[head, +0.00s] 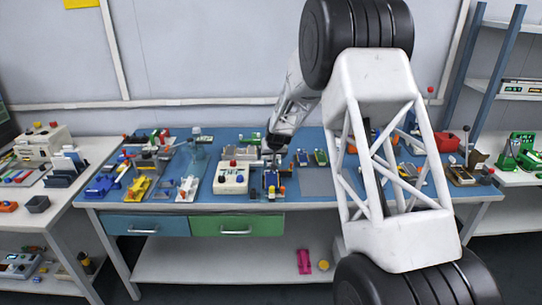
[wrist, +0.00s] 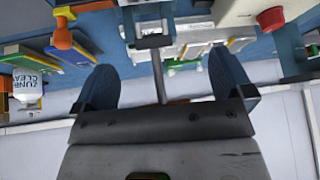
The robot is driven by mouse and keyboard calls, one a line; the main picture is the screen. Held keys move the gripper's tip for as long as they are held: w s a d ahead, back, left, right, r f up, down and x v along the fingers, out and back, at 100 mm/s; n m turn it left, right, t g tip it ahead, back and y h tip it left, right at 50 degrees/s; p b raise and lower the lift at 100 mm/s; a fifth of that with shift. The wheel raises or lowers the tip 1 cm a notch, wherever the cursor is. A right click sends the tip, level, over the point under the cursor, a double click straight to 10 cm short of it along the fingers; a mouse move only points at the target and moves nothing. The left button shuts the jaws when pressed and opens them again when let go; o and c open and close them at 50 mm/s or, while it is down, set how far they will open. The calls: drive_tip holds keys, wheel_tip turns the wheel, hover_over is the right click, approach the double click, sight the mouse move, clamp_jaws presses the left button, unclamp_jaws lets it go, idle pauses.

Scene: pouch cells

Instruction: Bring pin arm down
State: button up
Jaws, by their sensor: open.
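My gripper (head: 272,152) is over the middle of the blue bench, just above a blue and yellow fixture (head: 271,181). In the wrist view my gripper (wrist: 161,66) is open, with its two dark blue fingers wide apart. A thin metal rod (wrist: 159,80) shows between the fingers and leads up to a grey crosspiece (wrist: 152,42); it looks like the pin arm, but I cannot be sure. Neither finger appears to touch the rod. My gripper body hides the rod's lower end. In the head view the pin arm cannot be told apart from the small parts below my gripper.
A white box with a red button (head: 231,178) stands just left of my gripper. Several small coloured fixtures crowd the bench. A grey mat (head: 316,182) to the right looks clear. In the wrist view a red knob (wrist: 270,19) and an orange part (wrist: 63,38) flank the fingers.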

drive_tip(key=v, duration=0.7)
drive_tip(key=shift+r, duration=0.2)
drive_tip(key=shift+c, duration=0.5)
drive_tip(key=shift+w, duration=0.1)
drive_tip(key=c, duration=0.4)
drive_tip(key=shift+w, duration=0.25)
drive_tip(key=c, duration=0.3)
drive_tip(key=w+g, duration=0.1)
drive_tip(key=w+a+r, duration=0.1)
drive_tip(key=w, duration=0.1)
drive_tip(key=w+g, duration=0.1)
drive_tip(key=w, duration=0.1)
drive_tip(key=shift+w+a+r+g, duration=0.1)
drive_tip(key=shift+a+r+g, duration=0.1)
drive_tip(key=shift+r+g, duration=0.15)
clamp_jaws()
drive_tip(key=w+r+m+g+h, duration=0.1)
drive_tip(key=w+r+m+g, duration=0.1)
drive_tip(key=w+r+g, duration=0.5)
drive_tip(key=shift+w+r+h, duration=0.4)
drive_tip(key=shift+w+r, duration=0.55)
